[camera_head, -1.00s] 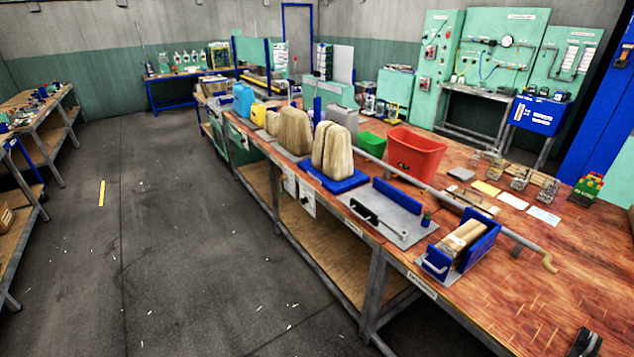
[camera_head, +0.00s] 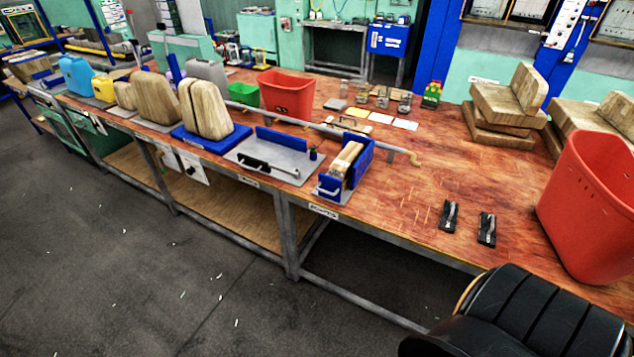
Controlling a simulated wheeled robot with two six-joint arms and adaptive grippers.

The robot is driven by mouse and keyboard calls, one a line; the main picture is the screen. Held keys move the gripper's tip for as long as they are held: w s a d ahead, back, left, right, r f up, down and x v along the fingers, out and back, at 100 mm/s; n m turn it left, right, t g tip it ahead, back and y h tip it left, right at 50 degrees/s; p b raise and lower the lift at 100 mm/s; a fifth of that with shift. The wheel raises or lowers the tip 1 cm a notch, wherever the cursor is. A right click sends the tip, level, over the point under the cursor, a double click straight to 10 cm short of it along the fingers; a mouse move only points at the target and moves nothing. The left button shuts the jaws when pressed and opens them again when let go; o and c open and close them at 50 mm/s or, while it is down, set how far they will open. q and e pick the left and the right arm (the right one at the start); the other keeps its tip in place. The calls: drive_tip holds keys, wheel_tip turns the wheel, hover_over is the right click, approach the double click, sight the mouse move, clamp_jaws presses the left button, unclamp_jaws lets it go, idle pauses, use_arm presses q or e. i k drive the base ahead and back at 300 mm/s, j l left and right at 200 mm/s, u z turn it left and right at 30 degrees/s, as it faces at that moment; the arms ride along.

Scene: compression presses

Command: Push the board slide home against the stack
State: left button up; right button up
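A stack of pale wooden boards (camera_head: 347,159) lies in a blue fixture near the front edge of the long bench. A blue side wall (camera_head: 362,158) stands along the right of the boards. Just left is a grey plate (camera_head: 262,154) with a blue rail at its back and a dark bar with a handle in front. Neither of my grippers is in view.
Wooden blocks on a blue base (camera_head: 213,138) stand left. A grey rod (camera_head: 380,148) with a bent end runs behind the fixture. Two small black pieces (camera_head: 468,222) and a red bin (camera_head: 590,205) are right. A black ribbed object (camera_head: 535,320) fills the lower right; floor left is open.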

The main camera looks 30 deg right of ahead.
sight(329, 188)
drive_tip(key=z, duration=1.35)
